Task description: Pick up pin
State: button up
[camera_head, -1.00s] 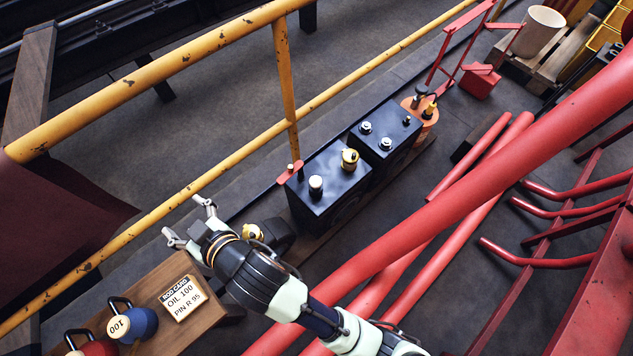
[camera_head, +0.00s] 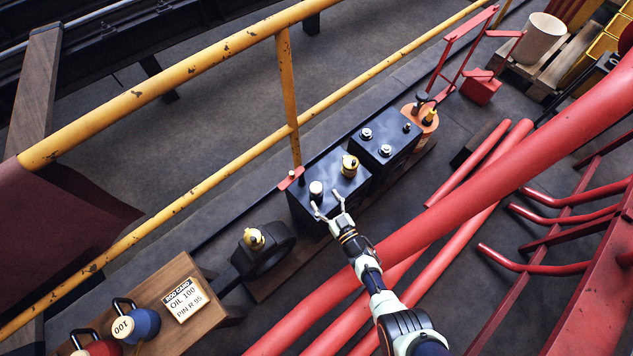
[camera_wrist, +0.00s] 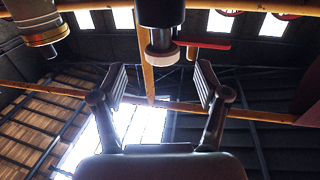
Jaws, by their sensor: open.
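A short upright cylinder with a pale top (camera_head: 316,188) stands on the front black block (camera_head: 330,215); I take it to be the pin, though its name is not marked on it. In the wrist view a dark cylinder with a pale end (camera_wrist: 161,52) hangs into the top middle, beyond the fingertips and between their lines. My gripper (camera_head: 327,203) is open and empty beside the cylinder, on its near right side. Its two spread fingers also show in the wrist view (camera_wrist: 160,82), with nothing between them.
A brass-topped fitting (camera_head: 350,166) stands close by on the same block. A red lever (camera_head: 291,178) sits at its left corner. A yellow railing (camera_head: 288,95) runs behind, and thick red pipes (camera_head: 450,205) lie right.

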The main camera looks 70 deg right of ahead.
aim_at(319, 193)
jog(key=b+x, duration=0.1)
jog(key=x, duration=0.2)
jog(key=b+x, duration=0.1)
jog(key=x, duration=0.2)
jog(key=shift+w+f+b, duration=0.2)
jog(key=shift+b, duration=0.1)
jog(key=shift+s+a, duration=0.1)
jog(key=shift+c, duration=0.8)
jog(key=shift+r, duration=0.1)
grip_shut()
